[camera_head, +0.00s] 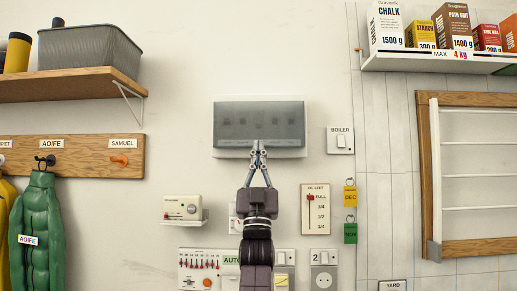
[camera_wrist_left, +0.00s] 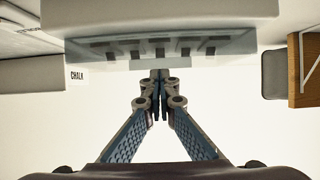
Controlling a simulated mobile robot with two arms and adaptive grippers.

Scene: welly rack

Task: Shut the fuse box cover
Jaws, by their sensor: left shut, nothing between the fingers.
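The fuse box (camera_head: 258,97) is a white box on the wall, in the middle of the head view. Its smoky grey see-through cover (camera_head: 285,122) hangs over the front, with a row of dark switches showing through. In the left wrist view the cover (camera_wrist_left: 225,45) spans the top, below the white box body (camera_wrist_left: 190,14). My left gripper (camera_head: 259,145) is shut and empty, its fingertips at the middle of the cover's lower edge. I cannot tell whether they touch it, or whether the cover lies fully flush. My right gripper is out of view.
A boiler switch (camera_head: 340,140) is right of the fuse box. A thermostat (camera_head: 183,208), an oil gauge (camera_head: 315,209) and sockets (camera_head: 323,279) sit lower around my arm. Shelves (camera_head: 70,84) are at upper left and upper right. The wall beside the cover is mostly clear.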

